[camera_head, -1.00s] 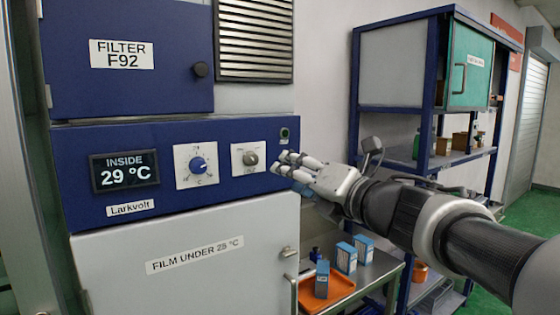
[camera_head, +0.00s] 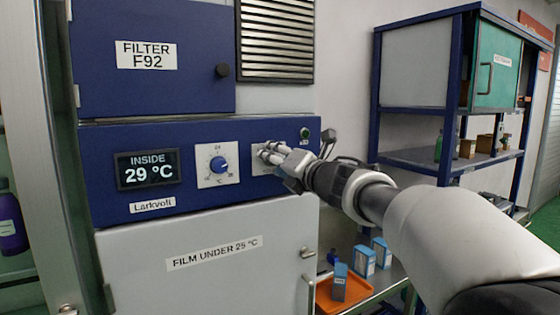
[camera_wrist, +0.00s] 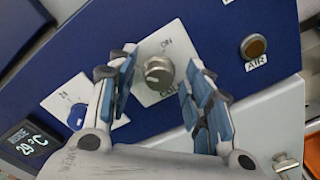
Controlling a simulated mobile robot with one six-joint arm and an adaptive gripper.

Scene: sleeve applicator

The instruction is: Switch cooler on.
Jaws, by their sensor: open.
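The cooler (camera_head: 190,213) is a blue and grey cabinet whose display (camera_head: 149,170) reads INSIDE 29 °C. Its grey rotary switch (camera_wrist: 158,72) sits on a white plate marked ON and COOL in the wrist view. A blue temperature dial (camera_head: 218,164) is just left, also seen in the wrist view (camera_wrist: 77,116).
A small button or lamp labelled AIR (camera_wrist: 253,46) is right of the switch. A door handle (camera_head: 308,253) juts out below. An orange tray (camera_head: 325,296) with blue cartons stands on a side table. A blue-framed shelf (camera_head: 372,100) is at right.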

